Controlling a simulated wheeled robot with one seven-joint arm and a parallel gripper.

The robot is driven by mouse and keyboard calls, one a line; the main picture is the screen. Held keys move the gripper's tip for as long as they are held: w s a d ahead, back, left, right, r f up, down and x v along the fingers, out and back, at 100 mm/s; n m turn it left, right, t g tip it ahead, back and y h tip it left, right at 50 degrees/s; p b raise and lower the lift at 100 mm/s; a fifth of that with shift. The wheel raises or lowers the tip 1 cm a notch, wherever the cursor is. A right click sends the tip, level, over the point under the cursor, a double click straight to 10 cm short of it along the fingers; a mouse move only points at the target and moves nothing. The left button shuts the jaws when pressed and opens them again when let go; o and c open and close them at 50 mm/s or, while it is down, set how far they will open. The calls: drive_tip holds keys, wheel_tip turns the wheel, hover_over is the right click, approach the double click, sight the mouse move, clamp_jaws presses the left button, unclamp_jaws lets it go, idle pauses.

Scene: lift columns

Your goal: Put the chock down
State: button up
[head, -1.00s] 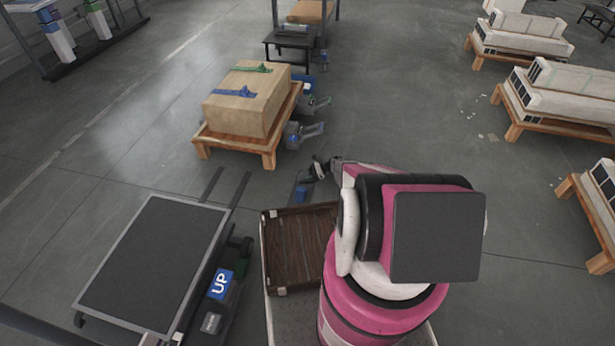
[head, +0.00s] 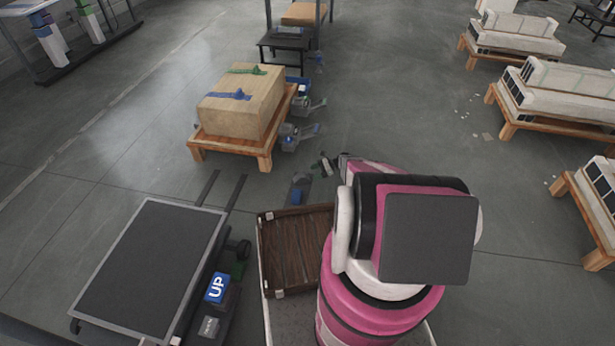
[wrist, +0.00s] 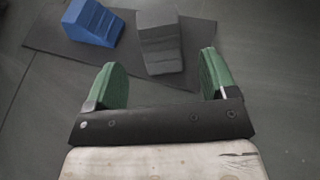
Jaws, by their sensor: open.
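A blue wedge-shaped chock (wrist: 93,22) and a dark grey chock (wrist: 160,42) sit side by side on a dark flat mat (wrist: 55,36) on the floor, in the wrist view. My gripper (wrist: 160,78) has two green-padded fingers spread wide, with nothing held between them. The dark chock lies just beyond the fingertips, apart from them as far as I can tell; the blue one is further left. In the head view the blue chock (head: 297,197) is small, beside the mat's grey surface, and my gripper (head: 323,167) is just up and right of it.
A wooden-floored tray (head: 292,245) is left of my arm. A dark-topped lift table (head: 150,265) with a blue UP button (head: 217,288) stands at left. A cardboard box (head: 240,103) rests on a wooden pallet (head: 232,150) ahead. Open floor (head: 420,115) lies ahead right.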

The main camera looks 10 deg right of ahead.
drive_tip(key=v, duration=0.4)
drive_tip(key=s+a+r+n+g+h, duration=0.1)
drive_tip(key=s+a+r+n+h, duration=0.15)
drive_tip(key=s+r, duration=0.45)
drive_tip(key=s+a+r+n+h, duration=0.2)
drive_tip(key=s+a+r+n, duration=0.15)
drive_tip(key=r, duration=0.75)
drive_tip(key=s+a+r+n+g+h, duration=0.1)
drive_tip(key=s+a+r+n+h, duration=0.15)
drive_tip(key=s+r, duration=0.45)
drive_tip(key=s+a+r+n+t+h, duration=0.1)
drive_tip(key=s+r+n+h, duration=0.2)
drive_tip(key=s+r, duration=0.5)
drive_tip(key=s+a+r+n+t+h, duration=0.1)
drive_tip(key=s+r+n+h, duration=0.2)
drive_tip(key=r, duration=1.2)
drive_tip(key=s+n, duration=0.3)
drive_tip(key=s, duration=0.3)
drive_tip(key=shift+a+r, duration=0.25)
drive_tip(key=shift+a, duration=0.15)
